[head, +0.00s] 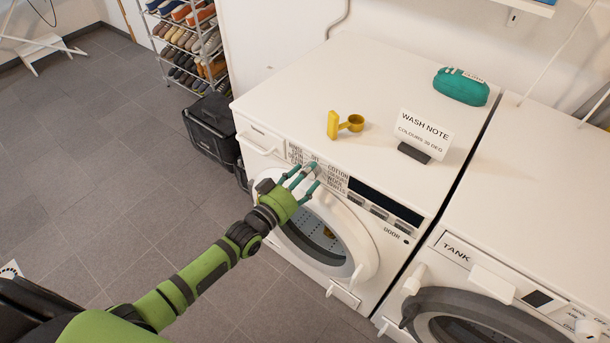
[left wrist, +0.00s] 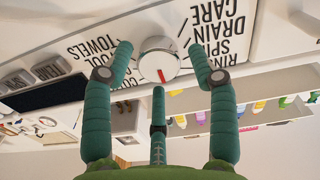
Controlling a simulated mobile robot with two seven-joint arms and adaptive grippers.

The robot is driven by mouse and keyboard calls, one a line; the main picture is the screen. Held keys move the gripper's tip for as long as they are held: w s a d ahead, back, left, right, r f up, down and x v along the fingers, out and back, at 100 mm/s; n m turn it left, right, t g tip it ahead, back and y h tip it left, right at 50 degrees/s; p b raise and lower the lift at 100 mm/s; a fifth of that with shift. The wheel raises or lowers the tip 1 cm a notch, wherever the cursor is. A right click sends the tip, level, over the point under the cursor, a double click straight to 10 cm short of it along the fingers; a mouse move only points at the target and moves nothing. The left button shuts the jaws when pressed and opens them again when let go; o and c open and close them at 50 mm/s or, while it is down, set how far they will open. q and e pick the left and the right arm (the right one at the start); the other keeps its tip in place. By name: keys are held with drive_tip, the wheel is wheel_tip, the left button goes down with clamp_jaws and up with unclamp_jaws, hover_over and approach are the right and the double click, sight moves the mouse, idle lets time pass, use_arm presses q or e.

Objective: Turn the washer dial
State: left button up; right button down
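The washer (head: 300,95) is the white machine in the middle of the head view. Its dial (head: 311,170) is on the front panel, partly behind my fingers. In the left wrist view, the dial (left wrist: 158,60) is a round white knob with a red mark, with printed programme words on both sides. My left gripper (head: 305,177) is at the dial. The left wrist view shows its green fingers (left wrist: 160,52) spread on either side of the knob, with a gap on each side, and a third finger near its edge. It is open. My right gripper is not in view.
A yellow scoop (head: 354,123), a wash note card (head: 424,132) and a green pouch (head: 461,87) are on the washer top. A second machine marked TANK (head: 530,215) stands right. A shoe rack (head: 195,45) and black bin (head: 212,128) are behind left.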

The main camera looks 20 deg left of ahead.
use_arm(q)
drive_tip(key=c, duration=0.7)
drive_tip(key=shift+o, duration=0.2)
drive_tip(key=shift+w+r, duration=0.1)
drive_tip(key=shift+r, duration=0.15)
